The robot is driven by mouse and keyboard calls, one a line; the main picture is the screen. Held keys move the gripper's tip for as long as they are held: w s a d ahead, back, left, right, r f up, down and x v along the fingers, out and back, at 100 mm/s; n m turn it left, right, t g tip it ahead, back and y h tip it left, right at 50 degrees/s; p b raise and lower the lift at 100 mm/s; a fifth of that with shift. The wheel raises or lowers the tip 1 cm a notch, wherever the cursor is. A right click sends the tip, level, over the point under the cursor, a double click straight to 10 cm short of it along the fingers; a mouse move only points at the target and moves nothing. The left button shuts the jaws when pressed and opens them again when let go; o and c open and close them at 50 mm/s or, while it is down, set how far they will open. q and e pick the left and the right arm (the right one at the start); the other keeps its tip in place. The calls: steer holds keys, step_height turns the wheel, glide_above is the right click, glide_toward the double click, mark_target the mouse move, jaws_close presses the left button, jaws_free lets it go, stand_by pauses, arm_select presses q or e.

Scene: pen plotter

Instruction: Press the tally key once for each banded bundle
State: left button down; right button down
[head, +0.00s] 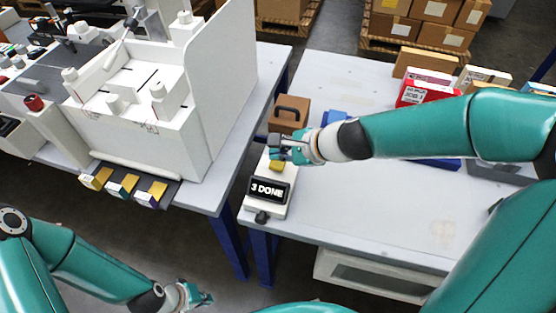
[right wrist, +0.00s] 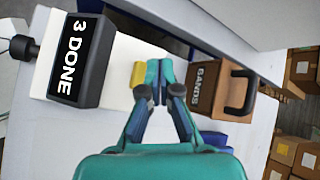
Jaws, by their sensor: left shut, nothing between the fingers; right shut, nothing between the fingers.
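The tally counter has a black display (head: 268,190) reading "3 DONE" on a white base; the display also shows in the right wrist view (right wrist: 78,58). Its yellow key (head: 277,167) is behind the display, partly hidden by my right gripper (head: 276,153). In the right wrist view the shut, empty fingertips (right wrist: 159,69) are right beside the yellow key (right wrist: 138,76); I cannot tell whether they touch it. Three small bundles (head: 123,186) with yellowish faces sit in a row on a dark ledge at the plotter's front. My left gripper (head: 203,299) is shut and empty at the bottom, away from the tables.
The white plotter (head: 165,140) with its tall side panel stands on the left table. A brown box labelled "BANDS" (right wrist: 205,92) with a black handle stands behind the counter. Red and tan boxes (head: 425,92) line the right table's back. The right table's front is clear.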

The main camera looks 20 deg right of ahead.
mark_target(280, 164)
step_height(280, 164, up, 5)
steer(key=p, duration=0.5)
stand_by(0.8)
